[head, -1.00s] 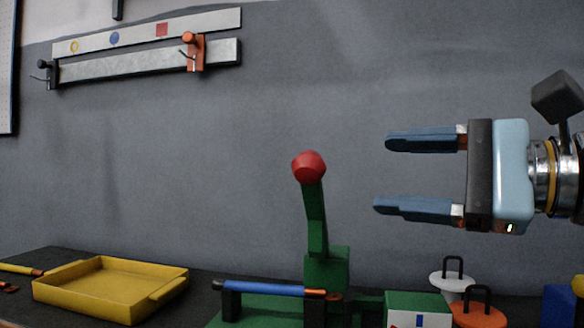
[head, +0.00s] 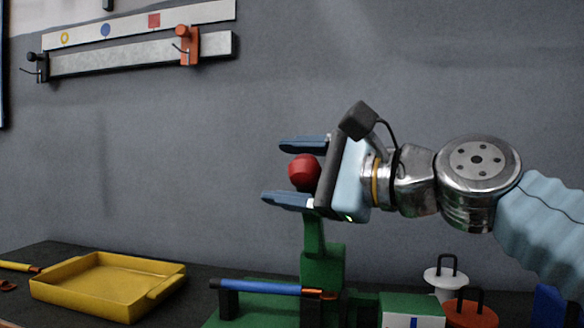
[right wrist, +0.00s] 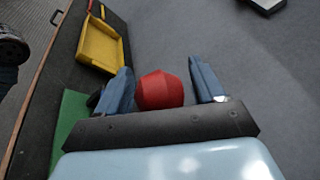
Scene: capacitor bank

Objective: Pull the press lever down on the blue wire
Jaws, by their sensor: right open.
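The press lever is a green upright arm (head: 314,235) with a red ball knob (head: 304,172) on top, standing on a green press. My right gripper (head: 284,173) is open, with one finger above and one below the red knob. The knob also shows between the two fingers in the right wrist view (right wrist: 160,91), with a gap to the finger on the right. The blue wire (head: 262,287) lies level across black supports at the press, its orange end at the foot of the lever. My left gripper is not in view.
A yellow tray (head: 105,313) stands left of the press. A green-topped box (head: 410,306), a white piece (head: 446,279) and an orange piece (head: 470,314) with black handles stand to the right. A rail (head: 130,62) hangs on the grey wall.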

